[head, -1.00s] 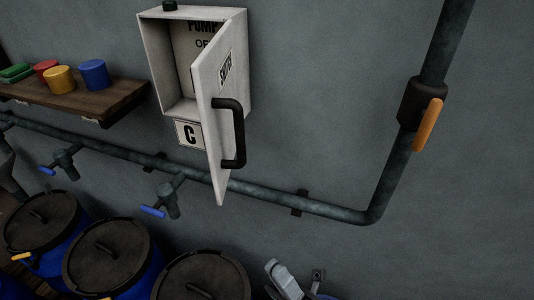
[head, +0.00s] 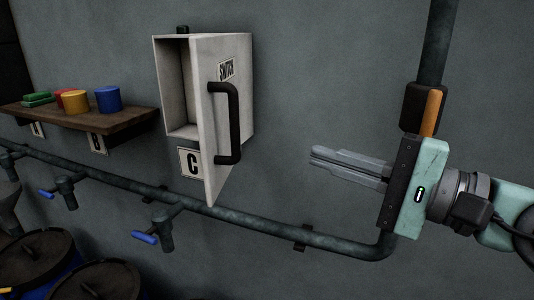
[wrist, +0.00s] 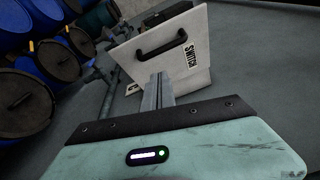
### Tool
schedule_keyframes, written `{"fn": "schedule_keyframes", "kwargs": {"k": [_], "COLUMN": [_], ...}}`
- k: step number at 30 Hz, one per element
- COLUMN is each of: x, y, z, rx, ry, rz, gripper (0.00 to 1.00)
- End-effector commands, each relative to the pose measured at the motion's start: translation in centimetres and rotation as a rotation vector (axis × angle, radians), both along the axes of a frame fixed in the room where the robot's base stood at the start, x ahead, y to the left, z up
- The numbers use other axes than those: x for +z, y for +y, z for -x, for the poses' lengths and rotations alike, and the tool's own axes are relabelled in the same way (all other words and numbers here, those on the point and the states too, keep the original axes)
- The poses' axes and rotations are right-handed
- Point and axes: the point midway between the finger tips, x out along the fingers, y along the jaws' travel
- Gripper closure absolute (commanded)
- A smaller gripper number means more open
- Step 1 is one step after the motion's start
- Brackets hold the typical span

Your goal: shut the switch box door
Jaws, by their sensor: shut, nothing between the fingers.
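The switch box (head: 176,85) is a white box on the grey wall. Its door (head: 208,150) stands open, swung out from the box, with a black bar handle (head: 237,122) and a SWITCH label. My gripper (head: 314,158) is to the right of the door in the head view, with its fingers together and empty, pointing left toward it. A gap shows between fingertips and door. In the wrist view the fingers (wrist: 158,82) point at the door (wrist: 178,65), whose handle (wrist: 160,42) is above them. The door hides part of the box's inside.
A grey pipe (head: 330,240) runs below the box and rises at the right, with an orange-handled valve (head: 432,112). A wooden shelf (head: 125,122) with coloured pots is at left. Blue-handled taps (head: 145,237) and lidded drums (head: 95,282) are below.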

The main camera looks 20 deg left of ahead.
Motion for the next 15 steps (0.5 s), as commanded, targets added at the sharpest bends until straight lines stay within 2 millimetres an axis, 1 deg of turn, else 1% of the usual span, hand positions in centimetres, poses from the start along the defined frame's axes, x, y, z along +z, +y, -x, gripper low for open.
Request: {"fn": "schedule_keyframes", "kwargs": {"k": [1, 3, 6, 8, 11, 15], "x": [0.6, 1.4, 2.1, 2.3, 2.4, 2.4], "y": [-0.6, -1.2, -1.5, -1.3, -0.4, 2.0], "z": [-0.1, -0.3, -0.5, -0.6, -1.0, -1.9], "rx": [-0.04, -0.078, -0.106, -0.111, -0.111, -0.107], "ry": [-0.068, -0.129, -0.178, -0.188, -0.187, -0.185], "rz": [0.033, 0.062, 0.086, 0.091, 0.091, 0.089], "gripper": [1.0, 1.0, 1.0, 1.0, 1.0, 1.0]}}
